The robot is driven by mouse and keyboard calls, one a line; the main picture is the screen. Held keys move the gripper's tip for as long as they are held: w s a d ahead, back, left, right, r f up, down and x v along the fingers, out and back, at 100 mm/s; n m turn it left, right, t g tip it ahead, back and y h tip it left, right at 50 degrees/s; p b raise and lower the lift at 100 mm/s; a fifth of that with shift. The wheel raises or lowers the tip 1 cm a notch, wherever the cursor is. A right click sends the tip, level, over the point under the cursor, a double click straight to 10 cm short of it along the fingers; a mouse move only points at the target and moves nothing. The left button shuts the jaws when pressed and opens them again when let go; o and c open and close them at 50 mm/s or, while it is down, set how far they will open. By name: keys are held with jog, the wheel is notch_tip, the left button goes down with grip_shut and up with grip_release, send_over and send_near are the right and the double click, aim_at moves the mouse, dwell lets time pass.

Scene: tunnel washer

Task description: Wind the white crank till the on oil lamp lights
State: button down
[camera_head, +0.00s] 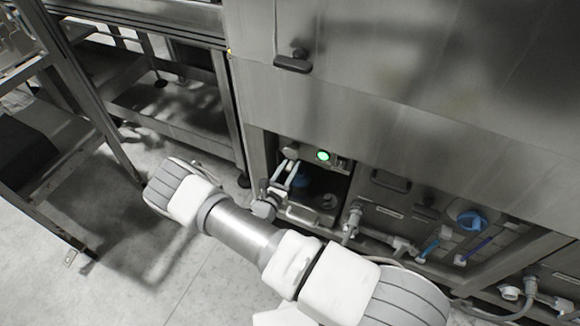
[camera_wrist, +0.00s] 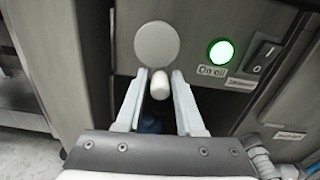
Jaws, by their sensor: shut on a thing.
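The white crank shows in the wrist view as a round disc (camera_wrist: 156,43) on a grey panel, with a rounded white handle (camera_wrist: 159,84) sticking out below the disc's middle. My gripper (camera_wrist: 159,76) has one finger on each side of this handle and is shut on it. The lamp (camera_wrist: 221,52) labelled "On oil" is lit bright green, right of the crank. The lit lamp also shows in the head view (camera_head: 323,156). There my gripper (camera_head: 286,174) reaches into the recess beside the crank, and the grip itself is too small to make out.
A black rocker switch (camera_wrist: 262,55) is right of the lamp. Pipes and a blue valve knob (camera_head: 471,219) are right of the recess. A large steel housing (camera_head: 420,70) overhangs above. A metal rack (camera_head: 75,85) stands at the left, with bare floor (camera_head: 130,250) in front.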

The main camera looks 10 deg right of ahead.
jog(key=c, duration=0.7)
grip_release()
jog(key=shift+s, duration=0.1)
jog(key=p+v, duration=0.2)
jog(key=v, duration=1.5)
jog(key=shift+s+a, duration=0.1)
jog(key=shift+s, duration=0.05)
jog(key=shift+r, duration=0.1)
